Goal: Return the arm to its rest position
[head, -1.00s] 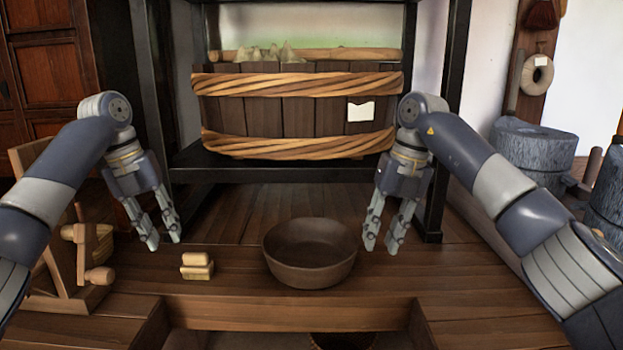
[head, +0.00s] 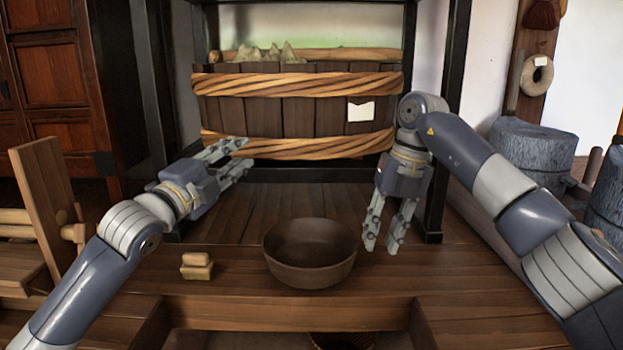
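My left gripper (head: 243,153) is raised in front of the left part of the big wooden tub, with its fingers pointing right and slightly up. Its fingers are parted with nothing between them. My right gripper (head: 380,246) hangs with its fingers pointing down, just right of the brown bowl (head: 310,273). Its fingers are also parted and empty.
The tub (head: 297,115) with rope bands stands on a dark rack behind the grippers. A small pale wooden block piece (head: 197,266) lies on the wooden floor left of the bowl. A wooden frame (head: 40,205) stands at left. Stone querns (head: 533,150) stand at right.

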